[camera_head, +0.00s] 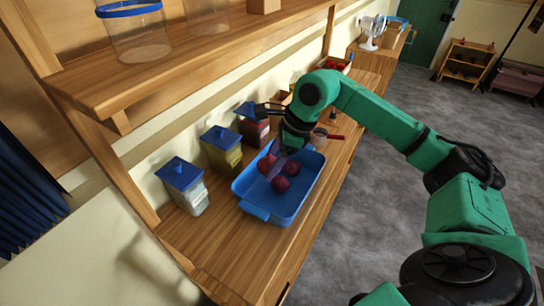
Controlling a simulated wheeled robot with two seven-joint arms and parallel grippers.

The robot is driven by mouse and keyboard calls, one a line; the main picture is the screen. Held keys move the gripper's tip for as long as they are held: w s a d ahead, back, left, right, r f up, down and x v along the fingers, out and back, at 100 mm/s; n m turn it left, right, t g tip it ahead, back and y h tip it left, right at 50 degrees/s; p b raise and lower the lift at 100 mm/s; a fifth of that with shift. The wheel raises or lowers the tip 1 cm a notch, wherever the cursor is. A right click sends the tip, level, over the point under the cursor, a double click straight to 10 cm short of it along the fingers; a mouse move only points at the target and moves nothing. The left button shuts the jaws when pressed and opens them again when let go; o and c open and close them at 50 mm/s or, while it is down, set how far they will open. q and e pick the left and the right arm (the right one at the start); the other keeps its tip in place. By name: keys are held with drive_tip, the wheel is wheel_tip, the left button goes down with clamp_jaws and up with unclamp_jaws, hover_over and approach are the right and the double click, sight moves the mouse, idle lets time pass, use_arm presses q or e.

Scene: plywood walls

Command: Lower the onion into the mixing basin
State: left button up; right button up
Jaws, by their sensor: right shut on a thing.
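The blue mixing basin (256,212) stands on the wooden counter. Two dark red onions lie inside it, one (291,168) toward its right side and one (281,184) nearer its middle. My right gripper (274,150) points down over the far left part of the basin. It is shut on another dark red onion (266,164). From this angle I cannot tell whether this onion touches the basin floor. My arm hides the basin's far end. My left gripper is not in view.
Blue-lidded containers, one clear (190,196), one yellow-green (222,158) and one dark red (252,132), stand along the wall left of the basin. A wooden shelf (180,75) overhangs at upper left.

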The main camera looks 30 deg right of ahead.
drive_tip(key=shift+w+f, duration=0.2)
drive_tip(key=shift+f, duration=0.4)
drive_tip(key=shift+w+f, duration=0.15)
drive_tip(key=shift+f, duration=0.4)
drive_tip(key=shift+s+r, duration=0.35)
drive_tip(key=shift+s, duration=0.15)
drive_tip(key=shift+w+a, duration=0.25)
drive_tip(key=shift+w, duration=0.1)
drive_tip(key=shift+w+f, duration=0.15)
drive_tip(key=shift+w, duration=0.1)
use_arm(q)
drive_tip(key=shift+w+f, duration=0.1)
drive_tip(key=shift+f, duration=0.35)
use_arm(e)
drive_tip(key=shift+s, duration=0.15)
use_arm(q)
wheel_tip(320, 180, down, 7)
drive_tip(key=b, duration=0.6)
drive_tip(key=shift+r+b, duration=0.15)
drive_tip(key=shift+b, duration=0.15)
use_arm(e)
drive_tip(key=shift+f, duration=3.8)
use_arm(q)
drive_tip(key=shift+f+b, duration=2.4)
use_arm(e)
drive_tip(key=shift+f, duration=2.8)
